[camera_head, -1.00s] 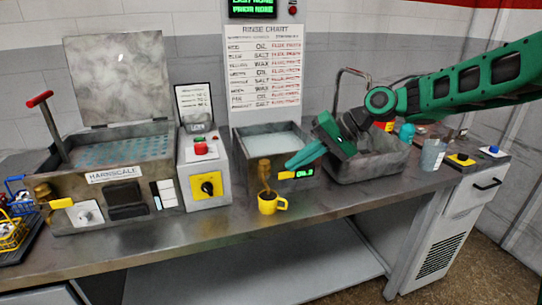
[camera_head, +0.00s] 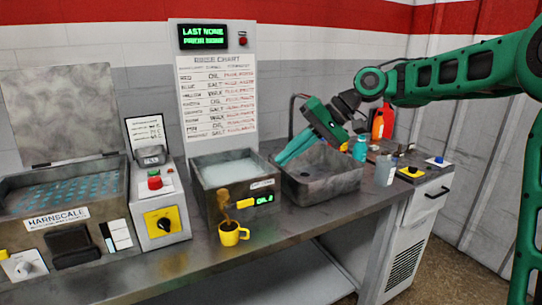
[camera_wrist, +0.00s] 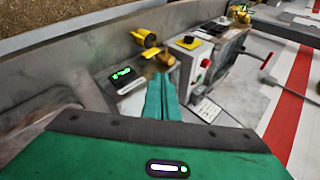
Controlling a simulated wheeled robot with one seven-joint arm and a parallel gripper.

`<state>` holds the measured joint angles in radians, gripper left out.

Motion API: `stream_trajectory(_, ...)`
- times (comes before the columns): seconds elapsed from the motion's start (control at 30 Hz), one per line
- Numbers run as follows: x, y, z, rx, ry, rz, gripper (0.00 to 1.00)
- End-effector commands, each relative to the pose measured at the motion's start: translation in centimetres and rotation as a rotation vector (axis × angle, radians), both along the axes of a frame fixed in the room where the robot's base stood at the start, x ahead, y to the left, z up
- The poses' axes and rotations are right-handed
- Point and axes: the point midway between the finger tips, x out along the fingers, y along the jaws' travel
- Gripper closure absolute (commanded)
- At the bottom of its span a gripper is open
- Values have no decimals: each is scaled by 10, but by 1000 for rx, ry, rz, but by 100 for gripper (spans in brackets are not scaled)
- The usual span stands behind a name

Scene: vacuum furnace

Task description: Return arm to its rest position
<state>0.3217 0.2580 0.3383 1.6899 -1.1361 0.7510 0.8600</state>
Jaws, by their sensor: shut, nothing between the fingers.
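My green arm reaches in from the right in the head view. My gripper (camera_head: 282,160) is shut, with its teal fingers together and nothing between them. It hangs tilted down to the left, above the near-left rim of the grey sink basin (camera_head: 325,190). In the wrist view the shut fingers of my gripper (camera_wrist: 161,84) point toward the tank with the green display (camera_wrist: 122,74).
A yellow mug (camera_head: 231,233) stands below a brass spout in front of the liquid-filled tank (camera_head: 214,203). A control box (camera_head: 157,215) and the Harnscale bath (camera_head: 62,205) stand left. A teal bottle (camera_head: 360,148) and a clear cup (camera_head: 386,170) stand right of the basin.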

Motion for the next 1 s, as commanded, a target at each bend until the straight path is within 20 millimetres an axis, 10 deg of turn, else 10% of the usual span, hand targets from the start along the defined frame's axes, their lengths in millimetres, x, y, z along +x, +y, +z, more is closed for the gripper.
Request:
stream_trajectory(0.37, -55, -148, -67, -396, -5, -298, 100)
stream_trajectory(0.7, -207, -294, -118, -671, 139, -537, 100)
stream_trajectory(1.0, -330, -342, -157, -750, 295, -634, 100)
